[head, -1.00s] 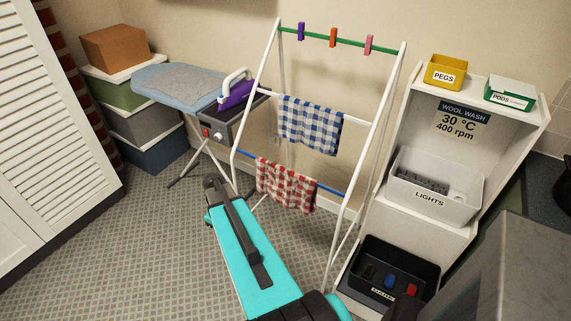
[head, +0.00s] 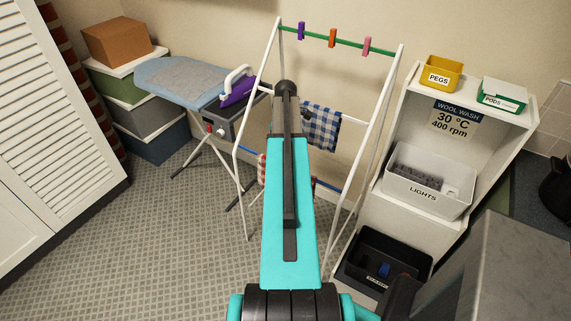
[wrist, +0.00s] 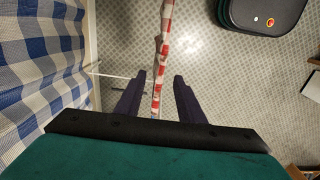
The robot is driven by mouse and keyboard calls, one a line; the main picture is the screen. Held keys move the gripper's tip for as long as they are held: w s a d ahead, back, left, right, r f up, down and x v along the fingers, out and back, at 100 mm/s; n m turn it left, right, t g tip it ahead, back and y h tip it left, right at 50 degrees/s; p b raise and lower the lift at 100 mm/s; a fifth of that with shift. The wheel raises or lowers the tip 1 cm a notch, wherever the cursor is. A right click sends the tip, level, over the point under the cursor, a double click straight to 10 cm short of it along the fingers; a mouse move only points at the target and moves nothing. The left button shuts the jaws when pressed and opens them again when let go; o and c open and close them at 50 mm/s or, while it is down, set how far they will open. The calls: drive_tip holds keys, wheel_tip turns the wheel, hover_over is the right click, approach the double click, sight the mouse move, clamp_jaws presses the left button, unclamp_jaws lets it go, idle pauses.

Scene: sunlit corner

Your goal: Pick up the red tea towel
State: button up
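The red and white checked tea towel (wrist: 164,45) shows nearly edge-on in the wrist view as a narrow strip running down between my fingers. In the head view my arm hides most of it; a small part of the towel (head: 262,170) shows left of the arm, at the drying rack's lower blue rail. My gripper (wrist: 160,85) is open, with its two dark fingers on either side of the towel and a gap visible on both sides. The head view does not show my fingers.
A blue and white checked towel (head: 321,126) hangs on a higher bar of the white drying rack (head: 365,135); in the wrist view it fills the left side (wrist: 40,70). An ironing board (head: 185,80) stands left, a white shelf unit (head: 405,125) right.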

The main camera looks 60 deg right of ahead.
drive_tip(key=shift+f, duration=0.25)
drive_tip(key=shift+f+b, duration=2.6)
drive_tip(key=shift+f, duration=2.2)
drive_tip(key=shift+c, duration=0.3)
clamp_jaws()
drive_tip(key=shift+r+p, duration=1.9)
drive_tip(key=shift+r, duration=1.65)
